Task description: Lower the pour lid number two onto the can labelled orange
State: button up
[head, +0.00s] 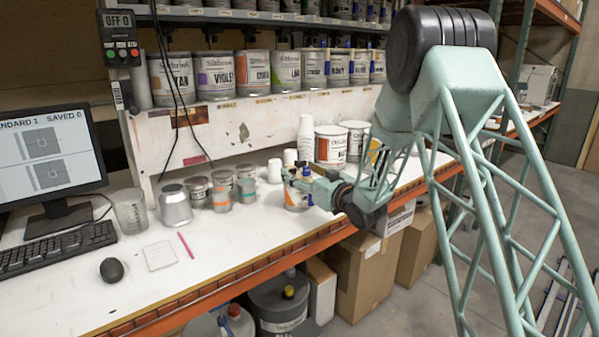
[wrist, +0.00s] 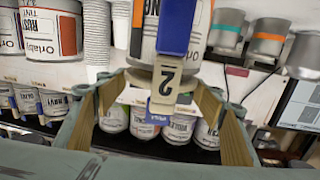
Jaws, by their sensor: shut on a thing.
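My gripper (wrist: 160,105) is shut on pour lid number two, with its two padded fingers on either side. The lid's blue part (wrist: 175,30) and its pale tag marked "2" (wrist: 166,84) show in the wrist view. A white can with an orange-red label stripe (wrist: 142,38) stands right behind the lid; its name is mostly hidden. In the head view my gripper (head: 300,184) is at the bench's front edge, over a can with an orange band (head: 296,201). The lid is too small to make out there. I cannot tell whether lid and can touch.
Small metal tins (head: 220,197) and a silver canister (head: 175,206) stand left of my gripper. A stack of white cups (head: 306,138) and larger cans (head: 331,145) stand behind it. A shelf of labelled cans (head: 215,75) runs above.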

jog(key=shift+f, duration=0.55)
dwell(0.9)
jog(key=o, duration=0.9)
jog(key=shift+s+d, duration=0.1)
jog(key=shift+v, duration=5.85)
jog(key=shift+r, duration=0.1)
